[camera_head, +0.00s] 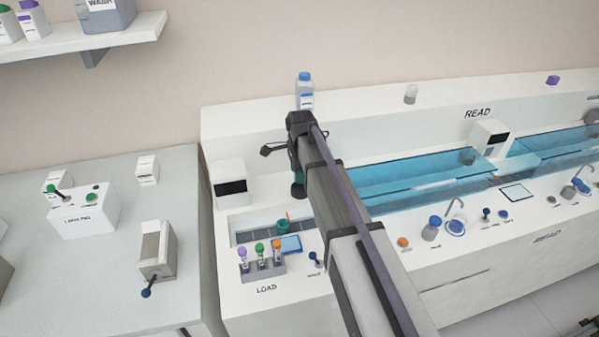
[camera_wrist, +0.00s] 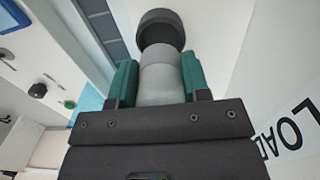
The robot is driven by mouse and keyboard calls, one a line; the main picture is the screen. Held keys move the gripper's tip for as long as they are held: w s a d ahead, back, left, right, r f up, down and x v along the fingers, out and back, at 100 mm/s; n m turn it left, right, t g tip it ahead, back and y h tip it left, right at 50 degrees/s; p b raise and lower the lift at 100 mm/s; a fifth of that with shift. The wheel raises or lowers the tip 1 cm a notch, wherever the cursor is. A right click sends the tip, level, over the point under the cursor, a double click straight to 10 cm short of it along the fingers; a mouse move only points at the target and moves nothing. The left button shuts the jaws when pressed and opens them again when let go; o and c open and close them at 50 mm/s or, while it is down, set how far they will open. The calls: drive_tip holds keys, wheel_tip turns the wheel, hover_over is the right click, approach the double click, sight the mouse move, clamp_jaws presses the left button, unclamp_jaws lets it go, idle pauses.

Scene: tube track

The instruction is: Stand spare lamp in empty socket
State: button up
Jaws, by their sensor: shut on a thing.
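My gripper (camera_head: 296,172) hangs at the far end of my arm in the head view, over the left part of the white bench, near the LOAD area. In the wrist view its two green fingers (camera_wrist: 158,82) are shut on a grey cylinder with a wide dark round end, apparently the spare lamp (camera_wrist: 161,30). The lamp's dark end also shows below the fingers in the head view (camera_head: 299,191). The lamp looks clear of the bench, though its height is hard to judge. I cannot make out which spot is the empty socket.
A rack of capped tubes (camera_head: 263,267) and a blue pad (camera_head: 290,244) stand near LOAD. A white box with a dark screen (camera_head: 230,184) stands left of my gripper. A blue-capped bottle (camera_head: 304,91) is on the ledge behind. A blue channel (camera_head: 400,187) runs rightward.

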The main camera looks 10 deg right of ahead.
drive_tip(key=shift+f, duration=0.3)
drive_tip(key=shift+f, duration=0.1)
idle(0.4)
drive_tip(key=shift+f+b, duration=0.3)
drive_tip(key=shift+b, duration=0.15)
drive_tip(key=shift+f, duration=0.15)
drive_tip(key=shift+f+b, duration=0.6)
drive_tip(key=shift+b, duration=0.15)
drive_tip(key=shift+f+b, duration=0.5)
